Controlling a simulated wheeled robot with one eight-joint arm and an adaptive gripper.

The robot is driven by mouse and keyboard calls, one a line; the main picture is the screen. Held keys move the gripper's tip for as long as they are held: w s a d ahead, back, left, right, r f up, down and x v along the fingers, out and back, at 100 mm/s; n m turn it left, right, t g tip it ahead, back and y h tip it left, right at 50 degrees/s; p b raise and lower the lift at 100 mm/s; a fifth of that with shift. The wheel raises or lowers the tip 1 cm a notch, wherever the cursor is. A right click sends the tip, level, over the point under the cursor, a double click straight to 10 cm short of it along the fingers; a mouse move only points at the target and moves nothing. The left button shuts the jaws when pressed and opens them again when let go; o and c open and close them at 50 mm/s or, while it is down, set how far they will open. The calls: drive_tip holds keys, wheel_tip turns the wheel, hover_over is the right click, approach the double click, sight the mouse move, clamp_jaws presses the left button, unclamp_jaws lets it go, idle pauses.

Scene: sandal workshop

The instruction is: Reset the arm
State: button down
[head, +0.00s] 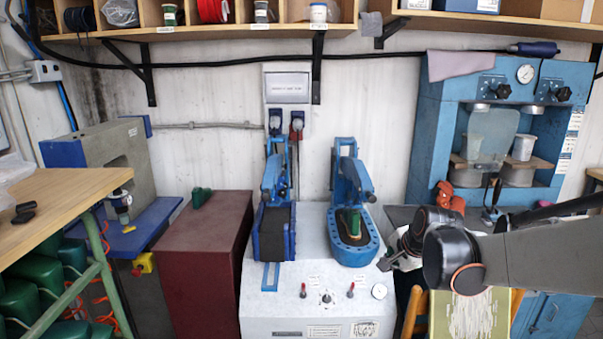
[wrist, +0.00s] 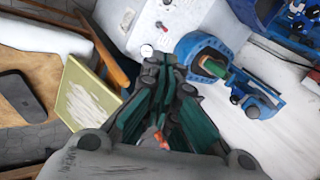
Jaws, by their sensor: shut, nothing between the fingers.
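My gripper (head: 388,263) is at the right front edge of the white double-station press, just right of the blue right-hand station (head: 352,255). My dark arm reaches in from the right side of the head view. In the wrist view, my gripper (wrist: 166,70) has its fingers together and holds nothing. Its tips point toward the white press top (wrist: 150,25). The blue station with a green piece (wrist: 210,70) in it shows to the right of the fingers.
The left blue station (head: 274,232) stands beside the right one. A maroon cabinet (head: 200,270) and a wooden bench (head: 65,185) stand at left. A blue machine (head: 430,130) stands at right. A green-edged board with pale strands (head: 470,315) lies below my arm. Shelves (head: 230,32) hang above.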

drive_tip(key=s+a+r+n, duration=0.1)
drive_tip(key=s+n, duration=0.6)
drive_tip(key=s, duration=0.7)
drive_tip(key=s+a+r+n+h, duration=0.1)
drive_tip(key=s+n, duration=0.6)
drive_tip(key=s, duration=0.8)
drive_tip(key=shift+s+a+r, duration=0.15)
drive_tip(key=shift+a+r, duration=0.1)
drive_tip(key=shift+r, duration=0.35)
